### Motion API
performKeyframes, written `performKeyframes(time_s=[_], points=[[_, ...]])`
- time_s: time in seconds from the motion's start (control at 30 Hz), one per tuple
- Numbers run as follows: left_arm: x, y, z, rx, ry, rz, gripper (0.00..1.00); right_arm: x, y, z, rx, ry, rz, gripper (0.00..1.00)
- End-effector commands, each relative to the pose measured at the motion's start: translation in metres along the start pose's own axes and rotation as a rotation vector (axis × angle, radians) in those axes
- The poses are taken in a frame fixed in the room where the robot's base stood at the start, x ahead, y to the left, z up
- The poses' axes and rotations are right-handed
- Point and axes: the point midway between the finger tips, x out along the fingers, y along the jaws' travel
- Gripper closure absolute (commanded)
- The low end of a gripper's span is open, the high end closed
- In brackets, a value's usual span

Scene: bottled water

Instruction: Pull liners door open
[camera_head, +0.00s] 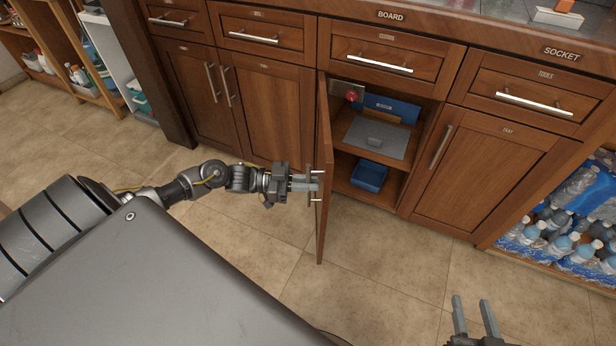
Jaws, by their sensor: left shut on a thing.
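The cabinet door (324,225) under the BOARD counter label stands swung open, seen nearly edge-on and sticking out from the cabinet front. Its own label is not readable from here. My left gripper (311,183) is at the left face of this door, shut on its metal handle (313,199), which is partly hidden by the fingers. My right gripper (475,318) is at the bottom right, with its two fingers apart and empty, away from the cabinets.
Inside the open cabinet (425,130) are shelves with a grey flat item (376,138), a blue box (369,176) and a red-knobbed item (351,96). Closed doors and drawers flank it. Packs of bottled water (560,235) sit at the right. The tiled floor (370,270) in front is clear.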

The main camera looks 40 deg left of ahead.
Motion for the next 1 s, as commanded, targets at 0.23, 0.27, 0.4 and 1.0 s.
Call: performKeyframes(time_s=[0.23, 0.27, 0.4, 1.0], points=[[-0.001, 0.000, 0.000, 0.000, -0.001, -0.001, 1.00, 0.000, 0.000, 0.000, 0.000, 0.002, -0.001, 0.64], [-0.001, 0.000, 0.000, 0.000, -0.001, -0.001, 1.00, 0.000, 0.000, 0.000, 0.000, 0.002, -0.001, 0.64], [-0.001, 0.000, 0.000, 0.000, -0.001, -0.002, 0.76, 0.000, 0.000, 0.000, 0.000, 0.001, -0.001, 0.64], [-0.036, 0.000, 0.001, 0.000, -0.006, -0.004, 0.68, -0.001, 0.004, 0.007, 0.002, -0.052, 0.010, 0.64]])
